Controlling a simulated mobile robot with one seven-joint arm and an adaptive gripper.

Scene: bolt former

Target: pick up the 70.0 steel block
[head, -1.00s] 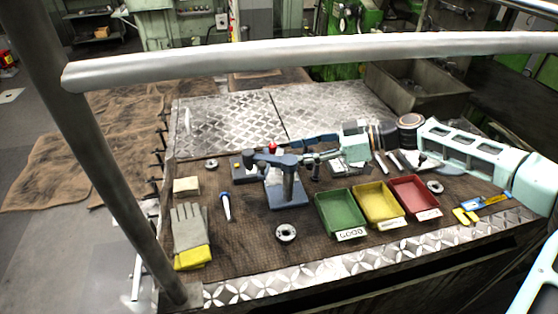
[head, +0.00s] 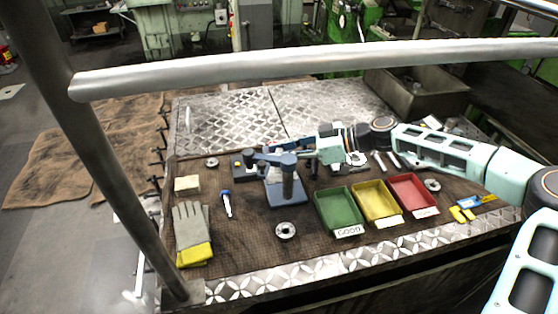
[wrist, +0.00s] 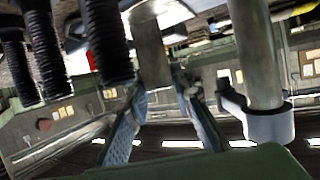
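A grey steel block (wrist: 152,52), which I take to be the 70.0 block, shows in the upper middle of the wrist view. My gripper (wrist: 158,85) has two bluish fingers, set apart, with their tips close to either side of the block's near end. I cannot tell whether either finger touches it. In the head view my gripper (head: 300,157) is low over the bench by the blue measuring stand (head: 287,190). The block cannot be made out in the head view.
A metal post (wrist: 258,60) stands close right of the fingers, and black ribbed columns (wrist: 108,40) stand to their left. Green (head: 339,207), yellow (head: 377,201) and red (head: 412,193) bins lie in front of the arm. A glove (head: 192,232) and steel ring (head: 286,231) lie left.

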